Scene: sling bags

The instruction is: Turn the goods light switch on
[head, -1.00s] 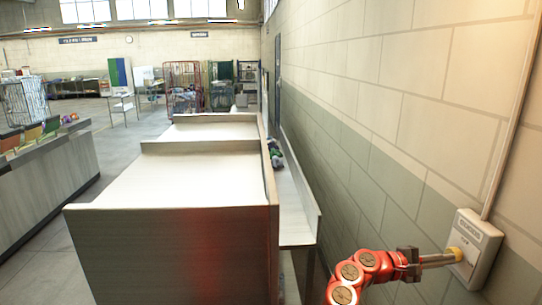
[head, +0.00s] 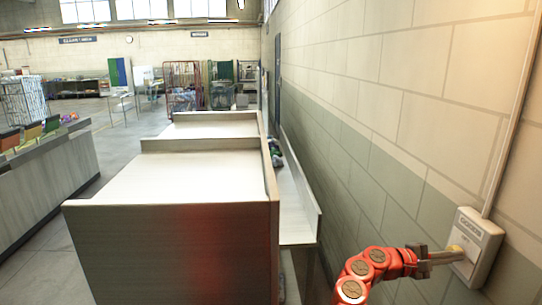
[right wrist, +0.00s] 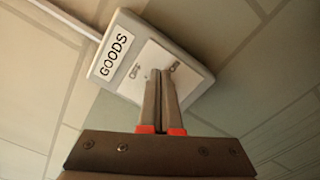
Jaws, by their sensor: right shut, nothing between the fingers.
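The goods light switch (head: 483,233) is a pale box on the right wall, with a conduit running up from it. In the right wrist view its label (right wrist: 115,54) reads GOODS, beside a white plate (right wrist: 133,84). My right gripper (head: 457,252) is shut and empty, with its fingertips at the lower front of the box. In the right wrist view the shut fingers (right wrist: 161,76) lie over the plate and hide its middle. I cannot tell whether they touch it, or how the switch is set. My left gripper is not in view.
A pale-topped counter (head: 180,180) stands left of my right arm, with a narrow side ledge (head: 297,205) near the wall. Another counter (head: 45,175) with coloured bins is at the far left. Open floor lies between the counters.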

